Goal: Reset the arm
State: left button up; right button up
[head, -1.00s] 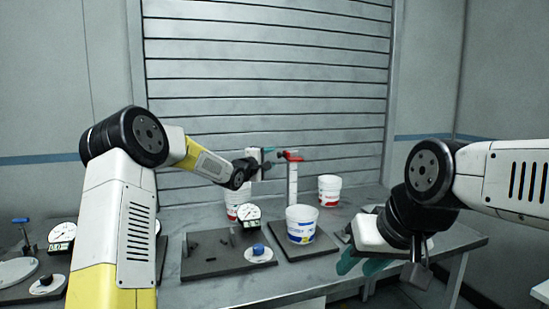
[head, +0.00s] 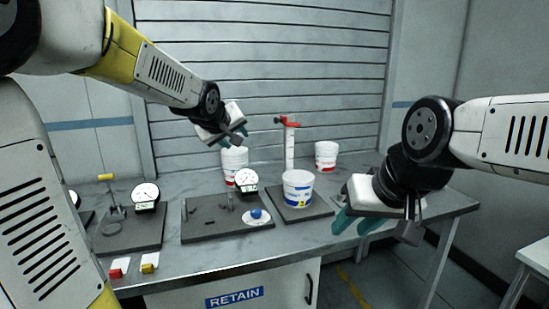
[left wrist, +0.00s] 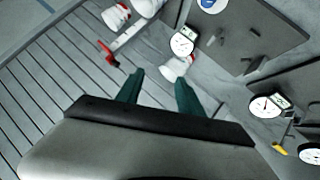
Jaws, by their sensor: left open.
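My left arm reaches across the upper left of the head view. Its gripper (head: 226,138) hangs in the air above and left of the red-topped post (head: 290,145), with nothing seen in it. In the left wrist view its two teal fingers (left wrist: 160,90) are spread apart, with bench and a white tub (left wrist: 176,68) seen beyond them. My right gripper (head: 360,222) points down-left near the bench's right front, its teal fingers apart and no object visible between them.
A white tub with a blue label (head: 298,190) stands before the post. Tubs with red labels stand behind, left (head: 234,160) and right (head: 326,156). Dial gauges (head: 246,178) (head: 146,194) stand on dark plates. Red (head: 119,267) and yellow (head: 149,262) blocks sit at the front edge.

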pick_arm(q)
jog(key=s+a+f+m+g, duration=0.1)
jog(key=s+f+m+g, duration=0.1)
jog(key=s, duration=1.2)
jog(key=s+a+f+m+g, duration=0.2)
jog(key=s+f, duration=0.4)
jog(key=s, duration=0.9)
jog(key=shift+m+g, duration=0.5)
jog(key=shift+m, duration=0.5)
